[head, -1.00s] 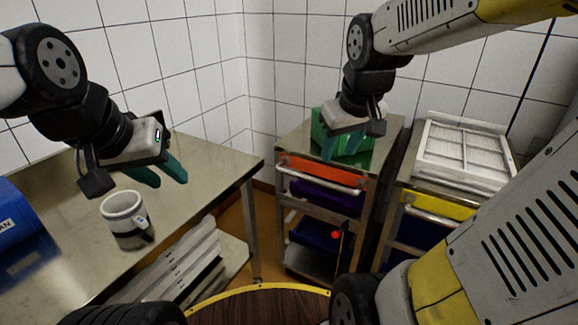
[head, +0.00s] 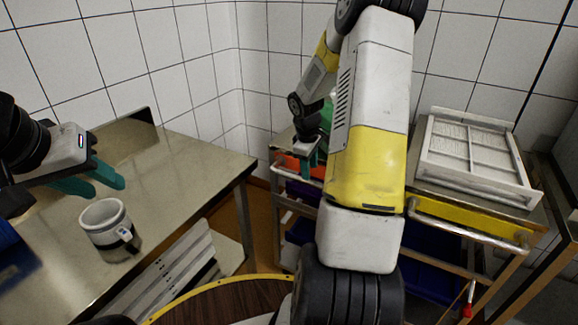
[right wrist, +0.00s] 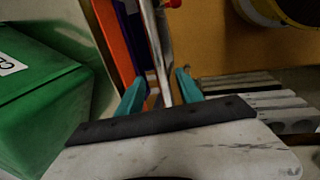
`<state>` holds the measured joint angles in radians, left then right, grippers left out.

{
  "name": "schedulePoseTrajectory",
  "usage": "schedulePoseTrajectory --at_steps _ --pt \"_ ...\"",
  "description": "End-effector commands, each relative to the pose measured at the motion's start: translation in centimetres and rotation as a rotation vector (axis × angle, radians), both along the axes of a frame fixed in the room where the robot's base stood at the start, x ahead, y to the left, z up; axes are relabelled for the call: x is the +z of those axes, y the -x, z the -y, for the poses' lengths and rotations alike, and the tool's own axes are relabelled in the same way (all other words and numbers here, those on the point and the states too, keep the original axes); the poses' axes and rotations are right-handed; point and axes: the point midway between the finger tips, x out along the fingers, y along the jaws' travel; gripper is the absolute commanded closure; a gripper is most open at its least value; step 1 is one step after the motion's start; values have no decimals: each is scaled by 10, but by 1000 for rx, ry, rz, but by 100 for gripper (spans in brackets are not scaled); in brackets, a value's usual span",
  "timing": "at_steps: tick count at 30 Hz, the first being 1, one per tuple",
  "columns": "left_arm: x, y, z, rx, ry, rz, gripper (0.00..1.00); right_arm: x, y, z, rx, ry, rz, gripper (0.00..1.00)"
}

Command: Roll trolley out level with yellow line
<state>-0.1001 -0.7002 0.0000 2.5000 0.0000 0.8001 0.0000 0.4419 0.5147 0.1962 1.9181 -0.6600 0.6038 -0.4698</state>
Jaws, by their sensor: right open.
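The left trolley, with an orange front panel (head: 286,162), stands against the back wall, its right side hidden behind my right arm. Its pale handle bar also shows in the right wrist view (right wrist: 158,50). My right gripper (head: 308,160) is at the trolley's front; in the right wrist view its teal fingers are apart, with the bar between them. I cannot tell whether they touch it. A second trolley with a yellow front panel (head: 445,209) stands to the right. My left gripper (head: 92,180) is open and empty above the left table. I cannot make out a yellow floor line.
A green box (right wrist: 40,100) sits on the left trolley. A white framed rack (head: 470,155) lies on the right trolley. A mug (head: 108,230) stands on the steel table (head: 190,165) at left. Grey slats (head: 170,280) lie below the table. A red-tipped lever (head: 467,308) shows at lower right.

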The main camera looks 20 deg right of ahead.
Motion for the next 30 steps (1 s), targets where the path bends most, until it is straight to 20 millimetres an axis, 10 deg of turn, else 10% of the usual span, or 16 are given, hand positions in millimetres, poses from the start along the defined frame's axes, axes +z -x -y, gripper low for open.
schedulePoseTrajectory --at_steps 9,20,27,30 --pt "0 0 0 0 0 0 64 -46 -6 6 -1 -2 -1 57" --pt "0 0 0 0 0 0 64 -54 -7 7 -1 -1 1 57" --pt "0 0 0 0 0 0 64 -54 -7 7 -1 -1 1 98" --pt "0 0 0 0 0 0 64 -54 -7 7 -1 -1 1 100"
